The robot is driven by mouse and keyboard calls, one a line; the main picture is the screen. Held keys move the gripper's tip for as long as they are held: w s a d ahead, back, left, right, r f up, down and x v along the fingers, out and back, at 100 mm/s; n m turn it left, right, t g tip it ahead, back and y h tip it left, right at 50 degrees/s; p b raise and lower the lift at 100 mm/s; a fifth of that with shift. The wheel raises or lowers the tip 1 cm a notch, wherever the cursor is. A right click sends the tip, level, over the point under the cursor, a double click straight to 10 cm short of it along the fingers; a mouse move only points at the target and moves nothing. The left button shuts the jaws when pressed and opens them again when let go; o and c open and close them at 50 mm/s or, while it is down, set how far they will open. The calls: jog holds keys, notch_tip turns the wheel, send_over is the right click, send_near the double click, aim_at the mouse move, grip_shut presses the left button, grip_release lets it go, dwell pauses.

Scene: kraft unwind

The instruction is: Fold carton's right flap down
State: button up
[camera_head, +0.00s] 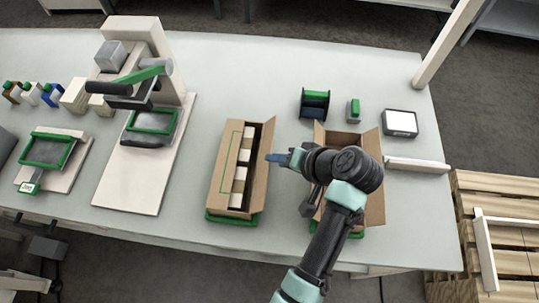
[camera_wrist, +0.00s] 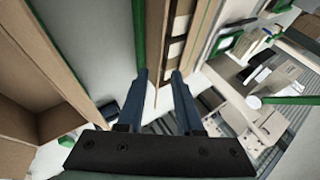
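The carton (camera_head: 216,192) stands upright in the middle of the table on a green-edged base, with several pale blocks in a row inside. Its left flap (camera_head: 231,160), printed with a green outline, lies over the left part of the opening. Its right flap (camera_head: 263,170) stands up and leans outward. My gripper (camera_head: 272,158) is at the right flap's outer side, near its upper half; contact cannot be told. In the wrist view my gripper (camera_wrist: 159,75) has its blue fingers apart, with the flap's brown edge (camera_wrist: 154,45) showing beyond the gap.
A second open carton (camera_head: 375,205) is partly hidden under my arm. A green-and-black spool (camera_head: 314,104), a small green-topped item (camera_head: 353,110) and a white-topped box (camera_head: 399,123) lie behind it. A press-like stand (camera_head: 140,175) is at left. Bare table lies between press and carton.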

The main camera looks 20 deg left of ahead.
aim_at(264, 162)
jog(key=x, duration=0.6)
jog(key=shift+c, duration=0.3)
grip_shut()
dwell(1.1)
